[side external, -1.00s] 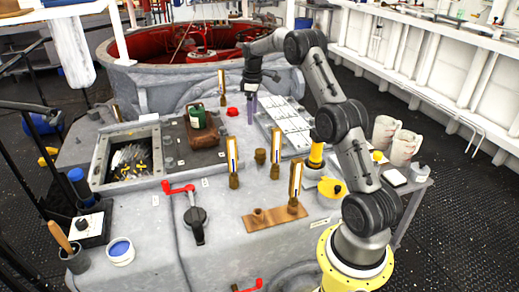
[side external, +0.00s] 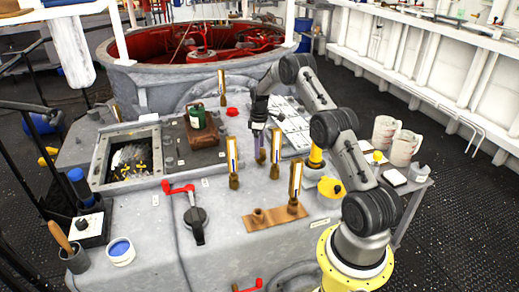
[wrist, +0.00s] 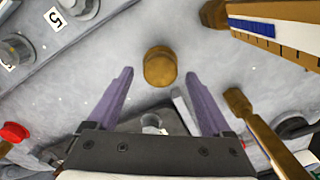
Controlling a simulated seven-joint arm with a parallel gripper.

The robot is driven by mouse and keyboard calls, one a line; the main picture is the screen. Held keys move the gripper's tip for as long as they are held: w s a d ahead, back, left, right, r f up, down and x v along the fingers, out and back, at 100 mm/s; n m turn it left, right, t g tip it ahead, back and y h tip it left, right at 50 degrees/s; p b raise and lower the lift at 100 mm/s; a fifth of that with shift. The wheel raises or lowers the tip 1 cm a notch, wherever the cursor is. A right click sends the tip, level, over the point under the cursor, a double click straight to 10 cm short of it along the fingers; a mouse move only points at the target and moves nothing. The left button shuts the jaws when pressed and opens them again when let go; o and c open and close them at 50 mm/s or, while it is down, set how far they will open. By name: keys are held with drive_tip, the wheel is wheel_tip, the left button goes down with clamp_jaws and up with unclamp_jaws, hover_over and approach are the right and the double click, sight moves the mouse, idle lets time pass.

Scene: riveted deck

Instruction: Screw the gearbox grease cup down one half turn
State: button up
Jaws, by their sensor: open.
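The grease cup is a small brass, round-topped cylinder (side external: 261,158) standing upright on the grey gearbox casing (side external: 230,213). It also shows in the wrist view (wrist: 160,66), just beyond the fingertips and roughly centred between them. I cannot tell the exact height gap between fingertips and cup.
Tall brass sight gauges stand near the cup, one close on its right (side external: 275,172) and one on its left (side external: 234,165). A brown plate (side external: 262,221) with a fitting lies in front.

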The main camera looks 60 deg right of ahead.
drive_tip(key=shift+f, duration=0.55)
clamp_jaws()
